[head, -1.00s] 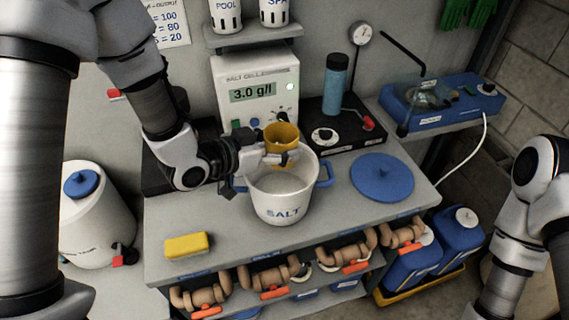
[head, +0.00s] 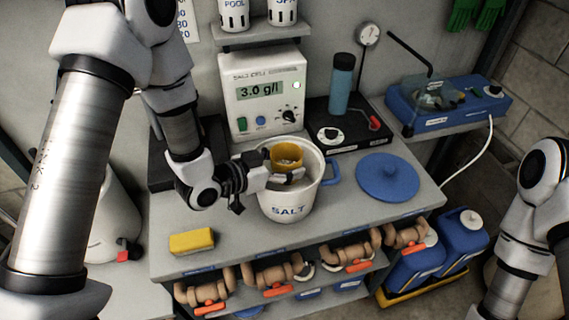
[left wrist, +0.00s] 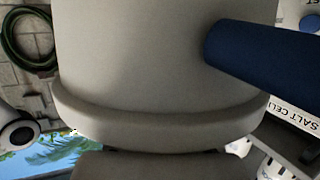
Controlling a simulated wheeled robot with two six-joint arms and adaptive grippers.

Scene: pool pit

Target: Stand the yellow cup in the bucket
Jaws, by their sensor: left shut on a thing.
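The yellow cup (head: 287,153) is upright within the mouth of the white bucket (head: 288,208), which is marked SALT and has blue handles. My left gripper (head: 290,178) reaches in from the left over the bucket's rim and is shut on the cup, hiding its lower part. I cannot tell whether the cup touches the bucket's floor. In the left wrist view, the bucket's pale wall (left wrist: 155,60) fills the middle, with a blue handle (left wrist: 250,62) at right; the cup cannot be made out there. My right gripper is out of view.
The bucket stands on a grey bench (head: 235,245). A blue lid (head: 388,177) lies to its right and a yellow sponge (head: 191,241) to its left. The salt cell box (head: 262,95) stands behind. A blue bottle (head: 341,85) is at back right. Pipes with orange valves are below.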

